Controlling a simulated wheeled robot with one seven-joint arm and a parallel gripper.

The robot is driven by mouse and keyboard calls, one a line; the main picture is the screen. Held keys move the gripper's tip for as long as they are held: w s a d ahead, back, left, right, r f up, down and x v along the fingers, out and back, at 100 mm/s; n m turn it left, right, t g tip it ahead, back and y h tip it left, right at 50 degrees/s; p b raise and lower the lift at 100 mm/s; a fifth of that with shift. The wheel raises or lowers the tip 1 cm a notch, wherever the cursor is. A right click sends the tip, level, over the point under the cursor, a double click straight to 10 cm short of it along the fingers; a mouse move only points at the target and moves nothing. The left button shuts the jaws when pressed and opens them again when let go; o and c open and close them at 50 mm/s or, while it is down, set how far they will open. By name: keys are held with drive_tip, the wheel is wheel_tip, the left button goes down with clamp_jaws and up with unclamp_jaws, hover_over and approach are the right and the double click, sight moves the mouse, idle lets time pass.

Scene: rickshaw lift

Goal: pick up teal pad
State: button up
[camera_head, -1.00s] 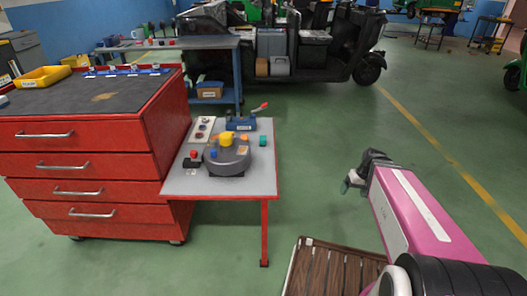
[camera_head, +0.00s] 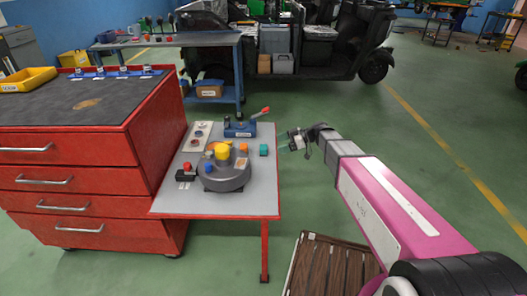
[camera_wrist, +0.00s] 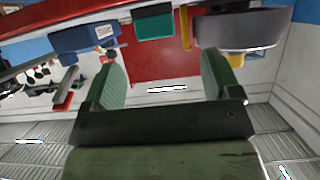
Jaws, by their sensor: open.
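The teal pad (camera_head: 264,150) is a small block near the right edge of the grey tabletop. In the wrist view, which looks upside down, the teal pad (camera_wrist: 154,24) shows at top centre, beyond the fingertips and apart from them. My gripper (camera_head: 288,147) is off the right side of the table, a short way right of the pad in the head view. In the wrist view my gripper (camera_wrist: 164,75) has its two green-padded fingers spread wide with nothing between them.
A blue vise (camera_head: 240,128) with a red-tipped handle stands behind the pad. A round grey device (camera_head: 226,175) with a yellow knob sits front left of it. A red drawer cabinet (camera_head: 90,150) adjoins the table. A brown slatted surface (camera_head: 330,268) lies below my arm.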

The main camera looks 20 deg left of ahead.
sight(262, 147)
drive_tip(key=x, duration=0.4)
drive_tip(key=shift+a+f, duration=0.15)
drive_tip(key=shift+w+x, duration=0.15)
drive_tip(key=shift+x, duration=1.15)
drive_tip(key=shift+w+x, duration=0.1)
drive_tip(key=shift+x, duration=1.2)
drive_tip(key=shift+a+r, duration=0.15)
drive_tip(key=shift+r, duration=0.05)
drive_tip(key=c, duration=1)
